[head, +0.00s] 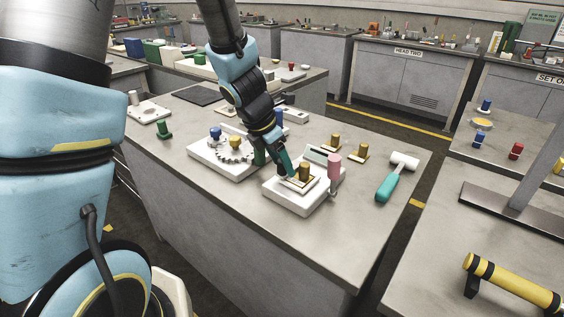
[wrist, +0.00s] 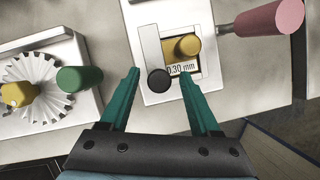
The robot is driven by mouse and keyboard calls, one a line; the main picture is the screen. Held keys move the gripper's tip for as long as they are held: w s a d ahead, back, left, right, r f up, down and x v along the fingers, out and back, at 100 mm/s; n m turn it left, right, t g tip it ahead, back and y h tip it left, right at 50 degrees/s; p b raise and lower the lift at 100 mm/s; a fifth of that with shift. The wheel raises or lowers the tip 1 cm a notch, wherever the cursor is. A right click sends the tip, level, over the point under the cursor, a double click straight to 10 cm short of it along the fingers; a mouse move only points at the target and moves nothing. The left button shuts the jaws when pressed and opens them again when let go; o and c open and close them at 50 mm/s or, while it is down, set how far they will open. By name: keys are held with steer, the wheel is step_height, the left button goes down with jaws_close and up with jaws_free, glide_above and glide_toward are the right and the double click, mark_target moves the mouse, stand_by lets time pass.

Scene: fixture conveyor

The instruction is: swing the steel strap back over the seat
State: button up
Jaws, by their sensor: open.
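The white fixture block (head: 290,202) stands near the front of the bench and also shows in the wrist view (wrist: 157,97). On it is a square framed seat holding a brass cylinder (wrist: 187,45), with a "0.30 mm" label (wrist: 181,69) beside it. A pale flat strap (wrist: 150,42) lies along the seat's left side, with a black knob (wrist: 159,80) at its near end. The strap looks beside the brass cylinder, not across it. My gripper (wrist: 159,74) is open, its green fingers either side of the black knob; whether they touch it I cannot tell.
At left is another white fixture with a toothed wheel (wrist: 36,82) and green knob (wrist: 79,79). A mallet (head: 393,178) lies at right.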

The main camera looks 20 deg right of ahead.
steer(key=w+p+v, duration=0.1)
steer(key=p+v, duration=0.2)
steer(key=v, duration=0.7)
steer(key=shift+s+r, duration=0.3)
steer(key=shift+s, duration=0.2)
steer(key=shift+a, duration=0.1)
steer(key=a+f+m+y, duration=0.1)
steer(key=a+m+y, duration=0.3)
steer(key=a+m, duration=1.7)
steer(key=s+a, duration=0.1)
steer(key=a, duration=0.3)
steer(key=shift+a+m+t, duration=0.3)
steer(key=shift+a, duration=0.05)
